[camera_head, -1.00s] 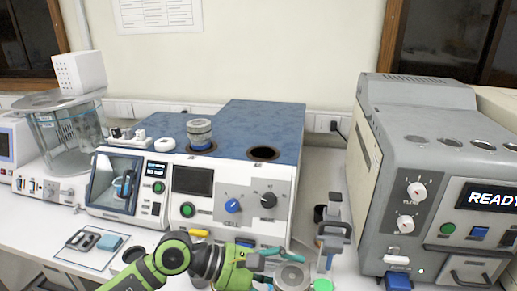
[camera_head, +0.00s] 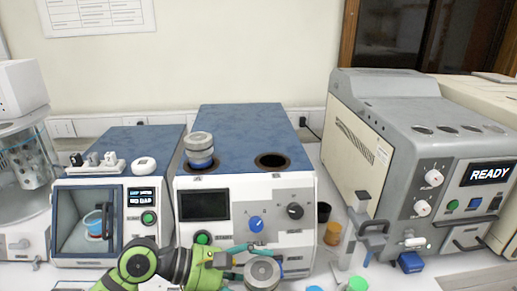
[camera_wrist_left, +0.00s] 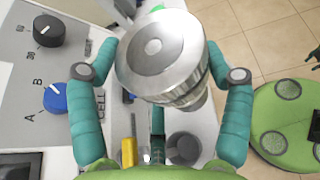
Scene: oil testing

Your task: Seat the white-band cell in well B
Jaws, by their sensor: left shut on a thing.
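My left gripper (camera_head: 250,264) is shut on a silver-lidded cell (camera_head: 262,274), held in front of the blue-topped machine (camera_head: 240,129), below its knobs. In the left wrist view the round metal lid of this cell (camera_wrist_left: 160,50) sits between the teal fingers of the gripper (camera_wrist_left: 160,75). The colour of its band cannot be told. On the machine top, the right well (camera_head: 271,161) is an empty dark hole. Another cell with a blue band (camera_head: 200,152) stands upright in the left well. My right gripper is not in view.
The blue knob (camera_head: 256,223) and black knob (camera_head: 295,211) are on the machine's front. A grey machine reading READY (camera_head: 420,150) stands to the right. A grey stand (camera_head: 365,235) and an amber jar (camera_head: 333,233) are between them. Space above the right well is clear.

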